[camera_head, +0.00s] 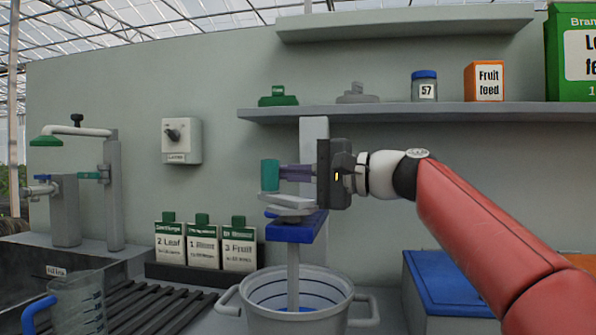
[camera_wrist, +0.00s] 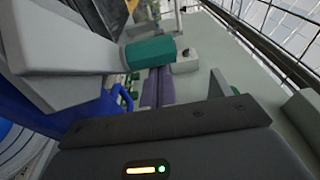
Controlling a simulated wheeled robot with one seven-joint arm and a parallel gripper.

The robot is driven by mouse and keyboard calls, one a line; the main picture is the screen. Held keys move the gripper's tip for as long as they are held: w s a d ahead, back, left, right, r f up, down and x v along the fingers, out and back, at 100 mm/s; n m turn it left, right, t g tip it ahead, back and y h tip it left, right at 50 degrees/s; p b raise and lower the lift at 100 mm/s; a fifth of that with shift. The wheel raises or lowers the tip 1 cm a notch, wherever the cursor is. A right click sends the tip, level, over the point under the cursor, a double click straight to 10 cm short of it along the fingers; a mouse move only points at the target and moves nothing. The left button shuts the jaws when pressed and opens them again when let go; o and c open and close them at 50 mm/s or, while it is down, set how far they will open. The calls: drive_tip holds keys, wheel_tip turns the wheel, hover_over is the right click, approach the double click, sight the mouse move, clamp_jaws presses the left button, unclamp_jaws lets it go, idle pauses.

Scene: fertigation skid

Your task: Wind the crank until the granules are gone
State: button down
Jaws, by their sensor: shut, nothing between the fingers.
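The crank's teal handle (camera_head: 270,175) stands upright on a grey crank arm (camera_head: 286,199), above a blue block (camera_head: 297,228) on a grey post over the pot. My gripper (camera_head: 284,172) reaches in from the right, its purple fingers level with the handle. The fingers are shut with nothing between them, and their tips are right at the handle's side; I cannot tell if they touch. In the wrist view the teal handle (camera_wrist: 150,52) lies just beyond the fingertips (camera_wrist: 158,76). No granules can be made out.
A large grey two-handled pot (camera_head: 252,308) stands below the crank. Bottles (camera_head: 202,245) stand to its left, with a measuring jug (camera_head: 80,305) and tap beyond. A blue-lidded box (camera_head: 452,283) is at right. A shelf (camera_head: 400,113) runs above my gripper.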

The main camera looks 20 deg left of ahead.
drive_tip(key=shift+s+a, duration=0.5)
drive_tip(key=shift+a, duration=0.35)
idle(1.1)
